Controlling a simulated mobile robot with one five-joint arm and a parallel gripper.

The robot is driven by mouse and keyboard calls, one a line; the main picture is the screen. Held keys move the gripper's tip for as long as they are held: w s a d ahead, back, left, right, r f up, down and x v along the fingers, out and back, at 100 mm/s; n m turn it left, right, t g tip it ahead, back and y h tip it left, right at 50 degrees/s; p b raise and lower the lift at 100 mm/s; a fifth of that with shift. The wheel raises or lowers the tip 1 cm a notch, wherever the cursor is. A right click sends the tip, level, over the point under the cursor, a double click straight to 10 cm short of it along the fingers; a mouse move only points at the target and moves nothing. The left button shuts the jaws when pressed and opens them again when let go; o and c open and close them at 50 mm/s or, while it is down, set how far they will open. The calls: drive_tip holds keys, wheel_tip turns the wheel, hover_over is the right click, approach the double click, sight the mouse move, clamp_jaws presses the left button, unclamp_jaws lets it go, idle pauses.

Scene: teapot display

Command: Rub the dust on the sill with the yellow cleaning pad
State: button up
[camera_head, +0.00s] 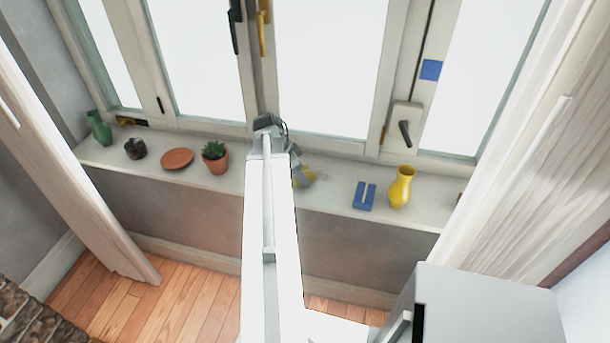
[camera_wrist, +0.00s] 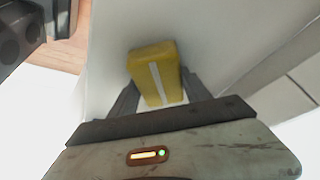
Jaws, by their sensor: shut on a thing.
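The yellow cleaning pad (camera_wrist: 144,62), a block with a pale stripe, sits between the fingers of my gripper (camera_wrist: 155,88) in the wrist view. My gripper is shut on it. In the head view my gripper (camera_head: 301,177) is over the middle of the sill (camera_head: 333,196), and only a bit of yellow shows beside it. I cannot tell whether the pad touches the sill. A faint greyish patch, possibly the dust (camera_head: 321,179), shows on the sill just right of my gripper; its extent is unclear.
Left on the sill stand a potted plant (camera_head: 215,157), a terracotta saucer (camera_head: 177,159), a dark pot (camera_head: 135,148) and a green vase (camera_head: 98,129). Right are a blue block (camera_head: 364,196) and a yellow vase (camera_head: 401,187). Window frames rise behind; curtains hang at both sides.

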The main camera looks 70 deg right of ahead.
sight(340, 182)
drive_tip(key=shift+w, duration=0.9)
drive_tip(key=shift+d, duration=0.85)
drive_tip(key=shift+s+d+r, duration=0.1)
drive_tip(key=shift+s+d, duration=0.05)
drive_tip(key=shift+s, duration=1.65)
drive_tip(key=shift+s+d, duration=0.1)
drive_tip(key=shift+s, duration=3.35)
drive_tip(key=shift+s+d, duration=0.2)
drive_tip(key=shift+s, duration=1.7)
wheel_tip(340, 182, up, 6)
drive_tip(key=p, duration=0.6)
